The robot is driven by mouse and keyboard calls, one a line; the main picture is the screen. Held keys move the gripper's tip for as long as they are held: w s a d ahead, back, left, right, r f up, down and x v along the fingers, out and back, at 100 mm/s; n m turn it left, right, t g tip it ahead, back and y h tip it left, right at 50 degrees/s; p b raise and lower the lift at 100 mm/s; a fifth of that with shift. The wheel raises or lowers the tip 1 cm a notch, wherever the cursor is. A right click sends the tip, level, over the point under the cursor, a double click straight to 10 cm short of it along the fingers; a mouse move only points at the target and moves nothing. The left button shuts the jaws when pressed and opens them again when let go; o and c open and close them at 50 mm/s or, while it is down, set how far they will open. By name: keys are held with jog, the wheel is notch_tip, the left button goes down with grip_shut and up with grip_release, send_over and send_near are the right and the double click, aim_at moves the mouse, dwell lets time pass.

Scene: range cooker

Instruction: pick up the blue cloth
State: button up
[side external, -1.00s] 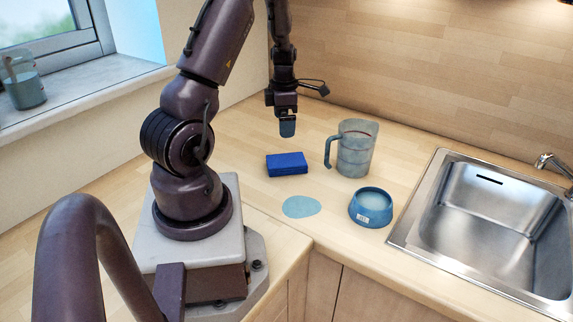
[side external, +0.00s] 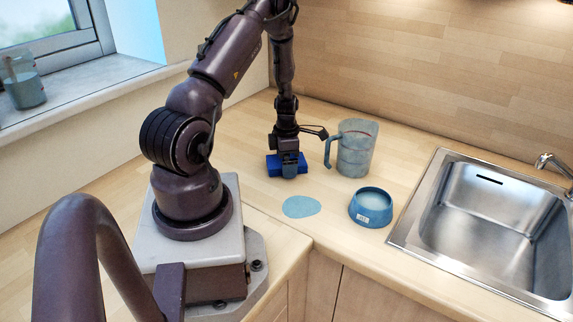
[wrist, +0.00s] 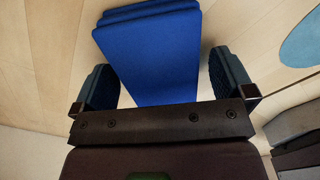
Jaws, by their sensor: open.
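The blue cloth (side external: 272,164) is a folded, deep-blue block lying on the wooden worktop; it also fills the upper middle of the wrist view (wrist: 150,55). My gripper (side external: 288,170) is down at the cloth and covers much of it in the side view. In the wrist view my gripper (wrist: 165,85) is open, with one finger on each side of the cloth. A gap shows between the cloth and each finger. Whether the fingertips touch the worktop cannot be told.
A blue-grey jug (side external: 356,150) stands just right of my gripper. A blue bowl (side external: 371,208) and a flat light-blue round piece (side external: 302,206) lie in front. The steel sink (side external: 490,225) is at the right. The worktop left of the cloth is clear.

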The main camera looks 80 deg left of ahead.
jog(key=shift+f, duration=0.2)
jog(key=c, duration=0.9)
jog(key=shift+r, duration=0.15)
jog(key=shift+r, duration=0.3)
notch_tip(320, 180, up, 2)
jog(key=shift+r, duration=0.25)
jog(key=s+d+r, duration=0.2)
jog(key=d+r, duration=0.1)
jog(key=d, duration=0.1)
jog(key=s+d+r, duration=0.3)
jog(key=d, duration=0.1)
jog(key=s+d+r, duration=0.2)
jog(key=d+r, duration=0.1)
jog(key=shift+s+d+r, duration=0.35)
jog(key=shift+d, duration=0.05)
